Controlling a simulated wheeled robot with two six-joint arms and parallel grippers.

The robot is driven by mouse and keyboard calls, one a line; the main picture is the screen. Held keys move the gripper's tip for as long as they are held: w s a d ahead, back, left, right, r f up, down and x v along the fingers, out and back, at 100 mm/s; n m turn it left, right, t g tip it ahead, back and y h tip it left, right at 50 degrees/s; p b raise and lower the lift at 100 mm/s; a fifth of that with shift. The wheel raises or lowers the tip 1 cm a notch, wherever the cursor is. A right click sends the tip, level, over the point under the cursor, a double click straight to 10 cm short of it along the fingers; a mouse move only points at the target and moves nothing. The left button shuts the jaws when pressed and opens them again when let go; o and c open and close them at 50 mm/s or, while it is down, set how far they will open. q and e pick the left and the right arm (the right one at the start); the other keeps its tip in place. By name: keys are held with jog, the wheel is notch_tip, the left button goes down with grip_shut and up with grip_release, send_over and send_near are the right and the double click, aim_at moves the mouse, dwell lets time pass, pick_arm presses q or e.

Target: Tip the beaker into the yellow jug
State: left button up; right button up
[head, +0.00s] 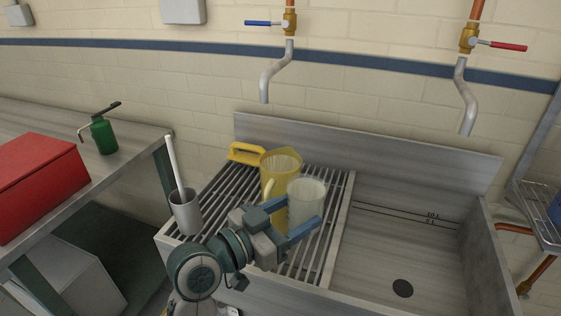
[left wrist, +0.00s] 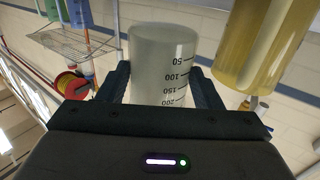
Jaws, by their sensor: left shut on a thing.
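The beaker (head: 306,202) is a pale, translucent cup in the head view. My left gripper (head: 295,222) is shut on it, with the blue fingers on either side. In the left wrist view the beaker (left wrist: 162,62) sits between the fingers, with its printed scale upside down in the picture. The yellow jug (head: 278,170) stands on the slatted drainer just behind and left of the beaker. It also shows in the left wrist view (left wrist: 262,45) at upper right, with a gap from the beaker. The beaker looks roughly upright in the head view. My right gripper is not seen.
The slatted drainer (head: 341,222) adjoins an empty sink basin (head: 405,240) on the right. A grey pot with a white-handled brush (head: 186,213) and a yellow-handled tool (head: 246,152) are on the drainer. A red box (head: 38,182) and green oil can (head: 103,134) are on the left bench.

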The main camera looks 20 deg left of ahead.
aim_at(291, 195)
pick_arm(q)
notch_tip(291, 195, up, 5)
jog(key=p, duration=0.5)
jog(key=shift+r, duration=0.1)
